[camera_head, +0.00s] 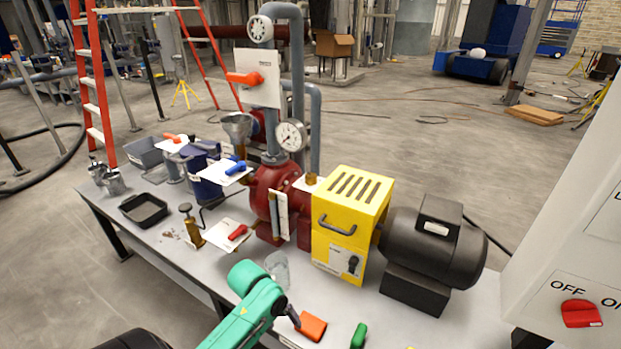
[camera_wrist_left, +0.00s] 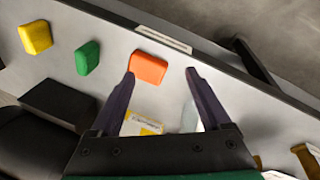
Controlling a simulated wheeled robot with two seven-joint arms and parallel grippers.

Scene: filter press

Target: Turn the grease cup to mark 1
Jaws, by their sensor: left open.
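I cannot tell for certain which part is the grease cup. A small brass fitting (camera_head: 311,179) sits on top of the red pump (camera_head: 268,190), beside the yellow guard (camera_head: 350,220). A taller brass piece with a dark knob (camera_head: 190,226) stands on the bench further left. No mark numbers are readable. My left gripper (camera_head: 289,312) is over the bench's front edge by an orange block (camera_head: 311,326). In the left wrist view the gripper (camera_wrist_left: 160,74) is open and empty, its fingers either side of the orange block's image (camera_wrist_left: 148,68). My right gripper is out of view.
A green block (camera_head: 358,336) and a yellow block (camera_wrist_left: 35,37) lie nearby on the bench (camera_head: 150,235). A black motor (camera_head: 435,250) stands right of the guard. A red lever plate (camera_head: 228,234), black tray (camera_head: 143,209) and funnel (camera_head: 238,126) are further left.

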